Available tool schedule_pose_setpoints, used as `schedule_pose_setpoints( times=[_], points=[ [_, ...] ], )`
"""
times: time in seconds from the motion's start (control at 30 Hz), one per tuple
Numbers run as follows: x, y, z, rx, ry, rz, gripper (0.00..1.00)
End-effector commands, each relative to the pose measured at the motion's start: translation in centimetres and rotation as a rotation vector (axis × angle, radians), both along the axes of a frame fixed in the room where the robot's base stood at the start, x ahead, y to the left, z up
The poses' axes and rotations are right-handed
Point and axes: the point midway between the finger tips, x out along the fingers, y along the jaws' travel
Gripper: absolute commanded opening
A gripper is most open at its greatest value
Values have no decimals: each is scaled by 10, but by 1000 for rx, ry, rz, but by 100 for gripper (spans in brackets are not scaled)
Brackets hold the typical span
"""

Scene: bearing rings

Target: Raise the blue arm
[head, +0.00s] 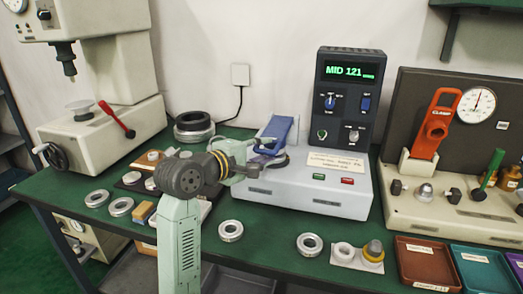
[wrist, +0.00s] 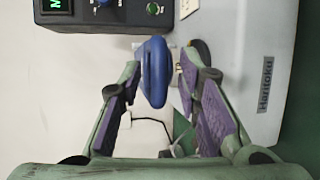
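The blue arm (head: 280,130) is on the left part of the white bench instrument and slants upward. In the wrist view its rounded blue end (wrist: 154,72) lies between the fingers of my gripper (wrist: 162,76), with a visible gap on each side. My gripper (head: 262,157) is open, its purple pads facing each other. In the head view it is in front of the blue arm and partly hides its lower part. The white instrument base (head: 320,190) has a dark display column (head: 349,105) reading "MID 121".
Several metal rings (head: 231,231) lie on the green table (head: 270,240). A white press (head: 100,130) stands left. A gauge fixture with a red clamp (head: 434,125) stands right, with trays (head: 425,265) in front. A dark ring stack (head: 194,126) stands behind my arm.

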Motion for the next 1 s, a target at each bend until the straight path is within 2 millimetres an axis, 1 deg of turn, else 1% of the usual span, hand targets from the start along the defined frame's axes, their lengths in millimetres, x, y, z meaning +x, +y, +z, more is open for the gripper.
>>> schedule_pose_setpoints(
  times=[0.07,0.53,1.0],
  points=[
    [0,0,0,0,0,0,31],
    [0,0,0,0,0,-1,0],
    [0,0,0,0,1,-1,0]
  ],
)
